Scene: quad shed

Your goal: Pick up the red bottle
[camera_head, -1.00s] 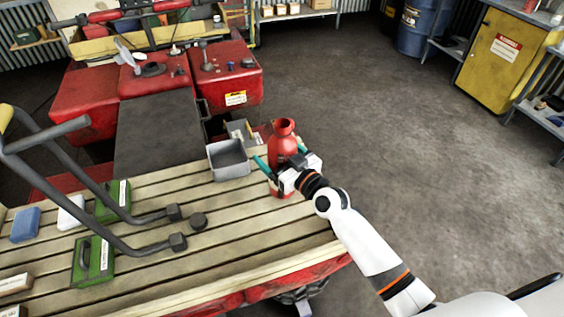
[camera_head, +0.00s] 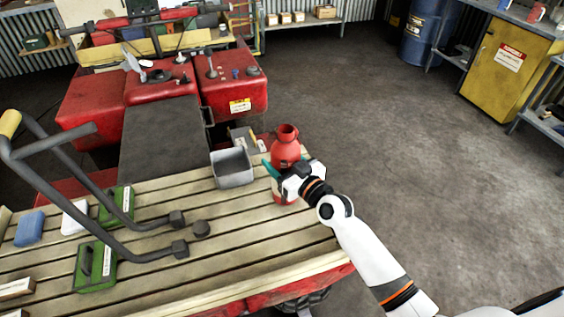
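The red bottle (camera_head: 286,147) stands upright near the right end of the slatted wooden bench, its open neck uppermost. My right gripper (camera_head: 285,172) is at the bottle's middle, with its teal fingers on either side. The left finger lies against the bottle's side, and the far finger is mostly hidden. The gripper looks shut on the bottle. The bottle's lower part shows below the fingers, at the slats. My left gripper is not in view.
A grey metal bin (camera_head: 232,167) stands just left of the bottle. Bent dark handlebars (camera_head: 90,190) cross the bench's left side, near green boxes (camera_head: 96,266). Red machine bodies (camera_head: 233,88) stand behind. The floor to the right is clear.

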